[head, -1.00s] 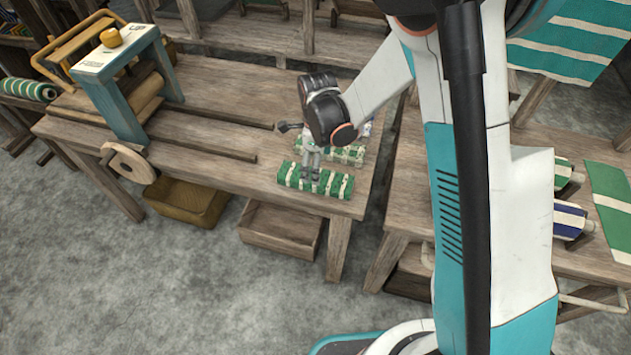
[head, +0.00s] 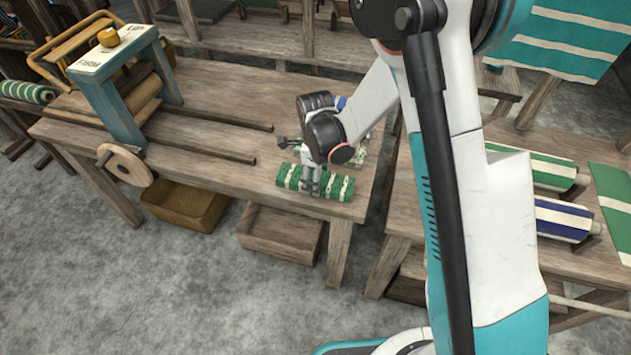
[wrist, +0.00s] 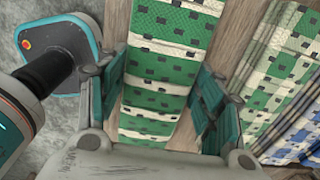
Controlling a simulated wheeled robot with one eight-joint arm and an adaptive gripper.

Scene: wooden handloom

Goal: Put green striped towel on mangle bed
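The green striped towel (head: 341,187), a green and cream roll or folded bundle, lies near the front right end of the wooden mangle table. In the wrist view the green striped towel (wrist: 163,60) runs between the two fingers. My gripper (head: 312,192) is above and around its middle. In the wrist view my gripper (wrist: 160,105) is open, with a finger on each side of the towel; contact cannot be told. The mangle bed (head: 205,118) is the wooden table top, with two dark rails leading to the teal mangle frame (head: 110,95) at left.
Another green checked towel and a blue checked one (wrist: 290,75) lie close to the right in the wrist view. A side table at right holds a green striped roll (head: 555,172) and a blue striped roll (head: 562,217). Wooden crates (head: 280,235) stand below.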

